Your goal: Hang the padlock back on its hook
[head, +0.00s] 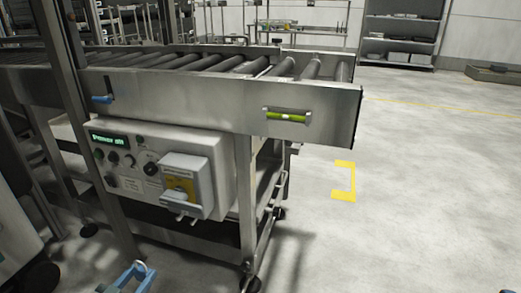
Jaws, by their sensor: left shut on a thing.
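My left gripper (127,283) is at the bottom edge, left of centre, mostly cut off by the frame. It is shut on the padlock, whose pale metal shackle (141,266) shows at the top. Where the blue body ends and the gripper begins is hard to tell. A small blue hook-like piece (101,99) sits on the left part of the conveyor's steel side, well above and apart from the gripper. My right gripper is not in view.
A control box (213,160) with a lit display, knobs and a yellow-plated switch (178,188) is mounted under the roller conveyor (220,95). A steel post (82,130) stands at left. A yellow-green vial (287,117) is on the side panel. Floor at right is clear.

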